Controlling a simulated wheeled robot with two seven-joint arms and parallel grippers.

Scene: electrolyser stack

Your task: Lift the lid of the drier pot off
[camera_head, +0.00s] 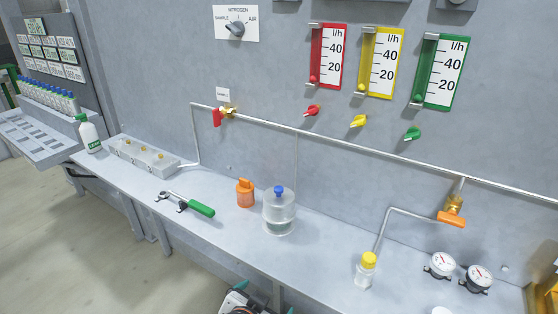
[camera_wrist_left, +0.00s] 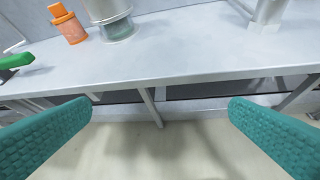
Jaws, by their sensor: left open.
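An orange pot with an orange top (camera_head: 245,193) stands on the grey bench. Beside it to the right is a clear round jar with a blue knob on top (camera_head: 279,213). No label shows which is the drier pot. In the left wrist view the orange pot (camera_wrist_left: 69,24) and the clear jar (camera_wrist_left: 115,22) stand at the upper left, the jar's top cut off. My left gripper (camera_head: 264,298) is low at the bottom edge of the head view, in front of the bench. Its teal fingers (camera_wrist_left: 160,105) are wide apart and empty. My right gripper is not in view.
A green-handled wrench (camera_head: 190,205) lies left of the orange pot. A yellow-capped bottle (camera_head: 366,271) stands under a bent pipe, with two gauges (camera_head: 460,272) to its right. The bench's front edge (camera_wrist_left: 180,75) lies beyond my left fingers. A pipe runs along the wall behind.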

